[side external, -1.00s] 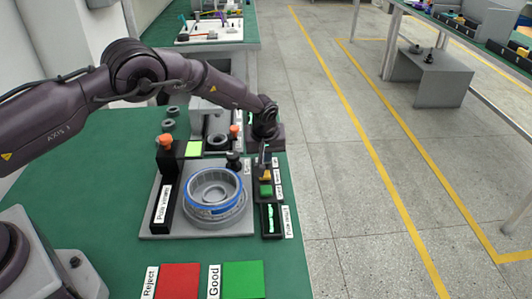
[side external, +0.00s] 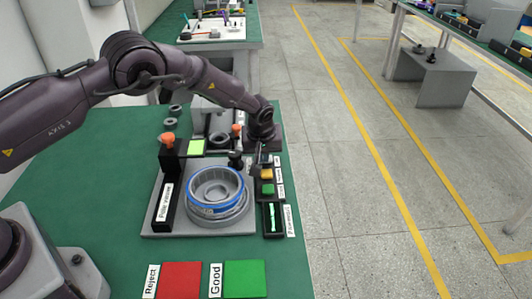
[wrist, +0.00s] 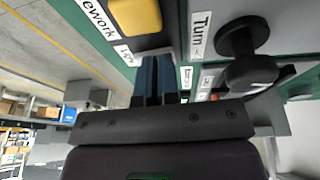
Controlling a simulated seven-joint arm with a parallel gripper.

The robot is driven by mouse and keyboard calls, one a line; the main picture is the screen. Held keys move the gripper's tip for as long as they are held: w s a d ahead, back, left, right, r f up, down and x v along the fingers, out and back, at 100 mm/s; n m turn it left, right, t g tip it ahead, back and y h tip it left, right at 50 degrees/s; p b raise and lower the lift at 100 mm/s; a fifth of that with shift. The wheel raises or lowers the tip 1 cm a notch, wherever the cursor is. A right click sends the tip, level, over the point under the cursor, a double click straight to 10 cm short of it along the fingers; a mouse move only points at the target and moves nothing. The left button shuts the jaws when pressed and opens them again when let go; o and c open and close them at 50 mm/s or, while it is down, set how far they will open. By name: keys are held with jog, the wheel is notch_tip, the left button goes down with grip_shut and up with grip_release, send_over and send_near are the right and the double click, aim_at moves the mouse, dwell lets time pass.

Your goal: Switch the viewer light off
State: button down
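A black strip with a bright green display (side external: 273,217) sits at the plate's right. I cannot tell which part is the light's switch. My gripper (side external: 262,165) is above the button row at the right. In the wrist view its two blue fingers (wrist: 158,75) are together, with nothing seen between them, beside the yellow button (wrist: 135,15) and a black knob (wrist: 247,55) near a "Turn" label.
A grey ring part with a blue rim (side external: 216,190) sits on the fixture plate (side external: 155,225). A green button (side external: 267,189) is in front of the yellow one. Red (side external: 180,281) and green (side external: 245,279) pads lie at the front. The green table is clear at left.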

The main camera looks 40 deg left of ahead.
jog(key=shift+a, duration=0.15)
jog(key=shift+r, duration=0.35)
jog(key=v, duration=1.3)
jog(key=shift+w+r, duration=0.25)
jog(key=shift+w, duration=0.1)
jog(key=shift+w, duration=0.1)
jog(key=shift+w+r, duration=0.3)
jog(key=shift+r, duration=0.05)
jog(key=shift+f, duration=0.1)
jog(key=x, duration=0.8)
jog(key=d+x, duration=0.1)
jog(key=x, duration=0.3)
jog(key=shift+s+a+f, duration=0.1)
jog(key=shift+s+f, duration=0.05)
jog(key=shift+f, duration=0.85)
